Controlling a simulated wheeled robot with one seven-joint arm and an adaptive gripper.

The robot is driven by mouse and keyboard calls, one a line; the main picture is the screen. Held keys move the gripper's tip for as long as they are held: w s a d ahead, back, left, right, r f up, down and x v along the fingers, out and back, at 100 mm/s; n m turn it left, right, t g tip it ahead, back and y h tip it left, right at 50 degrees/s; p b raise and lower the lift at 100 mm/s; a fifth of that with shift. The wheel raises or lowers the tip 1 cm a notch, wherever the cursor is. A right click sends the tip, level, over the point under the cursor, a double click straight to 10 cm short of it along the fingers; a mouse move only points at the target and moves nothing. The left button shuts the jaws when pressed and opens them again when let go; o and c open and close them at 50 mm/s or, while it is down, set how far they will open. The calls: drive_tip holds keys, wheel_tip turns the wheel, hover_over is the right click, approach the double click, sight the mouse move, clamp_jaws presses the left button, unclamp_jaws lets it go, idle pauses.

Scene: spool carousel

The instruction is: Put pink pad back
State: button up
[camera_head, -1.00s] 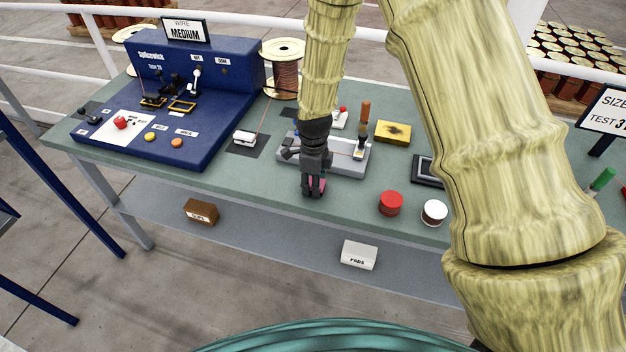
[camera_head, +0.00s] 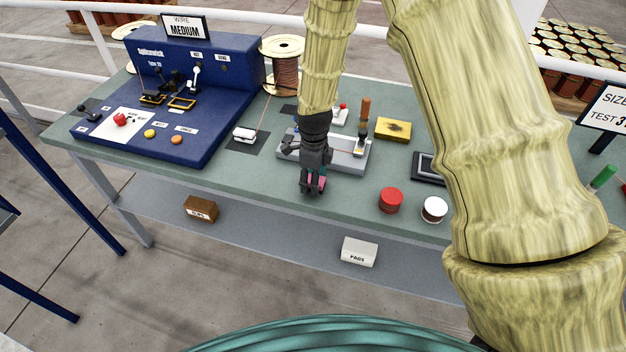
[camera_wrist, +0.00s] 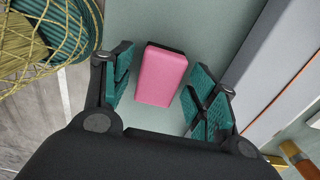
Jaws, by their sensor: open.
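The pink pad (camera_wrist: 162,77) lies flat on the green-grey bench top, seen in the wrist view between my gripper's two fingers. My gripper (camera_wrist: 166,95) is open, with one finger on each side of the pad and a visible gap at both sides. In the head view my gripper (camera_head: 312,188) points down at the bench's front edge, and a bit of the pink pad (camera_head: 322,182) shows beside the fingers; the rest is hidden. A white box labelled PADS (camera_head: 359,252) stands on the lower shelf.
A grey fixture (camera_head: 350,153) stands just behind my gripper. A red tin (camera_head: 390,200) and a white tin (camera_head: 434,209) stand to the right. A yellow pad (camera_head: 393,129) lies farther back. A brown box (camera_head: 201,209) is on the lower shelf at left.

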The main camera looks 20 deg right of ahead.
wheel_tip(320, 180, up, 12)
drive_tip(key=b, duration=0.3)
drive_tip(key=shift+f+b, duration=0.2)
drive_tip(key=shift+b, duration=0.2)
